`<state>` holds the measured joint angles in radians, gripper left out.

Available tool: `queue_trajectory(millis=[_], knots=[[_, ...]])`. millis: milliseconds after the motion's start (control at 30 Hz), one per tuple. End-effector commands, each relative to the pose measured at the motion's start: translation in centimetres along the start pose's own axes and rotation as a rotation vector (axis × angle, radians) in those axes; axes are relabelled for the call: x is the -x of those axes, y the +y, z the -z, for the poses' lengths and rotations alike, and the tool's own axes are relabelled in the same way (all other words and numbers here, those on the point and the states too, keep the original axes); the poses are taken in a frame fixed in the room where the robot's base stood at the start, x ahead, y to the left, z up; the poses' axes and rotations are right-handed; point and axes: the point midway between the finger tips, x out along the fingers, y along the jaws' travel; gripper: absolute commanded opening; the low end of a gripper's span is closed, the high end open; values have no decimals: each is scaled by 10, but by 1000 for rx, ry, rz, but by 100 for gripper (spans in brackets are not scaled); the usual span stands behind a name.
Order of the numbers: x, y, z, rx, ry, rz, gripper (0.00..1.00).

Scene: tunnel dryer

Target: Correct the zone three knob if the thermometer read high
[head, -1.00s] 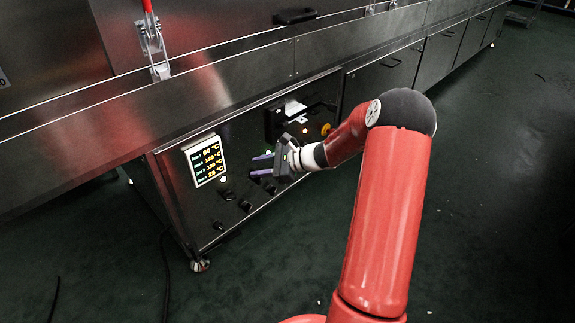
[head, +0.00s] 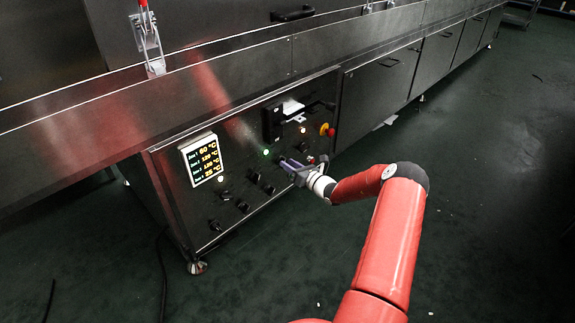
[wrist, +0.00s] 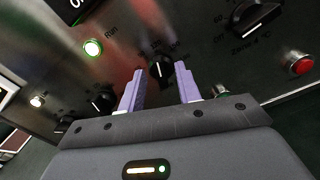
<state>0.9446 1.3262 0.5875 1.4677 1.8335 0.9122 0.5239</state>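The lit temperature display (head: 203,160) on the dryer's control panel shows four rows; the top reads about 60 °C, the middle two look near 120–130 °C, the bottom about 25 °C. My gripper (head: 290,166) is at the panel, right of the green light. In the wrist view, my gripper (wrist: 160,73) has its two purple fingers apart, with a black knob (wrist: 162,68) showing between and beyond them. Contact cannot be told. Another black knob (wrist: 257,16) at upper right seems labelled Zone 4. The middle knob's label is partly hidden.
A green Run light (wrist: 93,47) and another knob (wrist: 103,98) lie left. A red button (wrist: 300,63) is at right. More knobs (head: 254,177) sit lower on the panel, with a yellow-and-red stop button (head: 327,129) above right. The floor in front is clear.

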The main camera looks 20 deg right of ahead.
Motion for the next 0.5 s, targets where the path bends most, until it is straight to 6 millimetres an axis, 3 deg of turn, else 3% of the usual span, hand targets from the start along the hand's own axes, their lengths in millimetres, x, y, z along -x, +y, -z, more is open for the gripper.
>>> queue_trajectory(millis=[133,433,500], knots=[[-12,0,0,0,0,-1,34],[-15,0,0,0,1,0,34],[-15,0,0,0,1,0,24]])
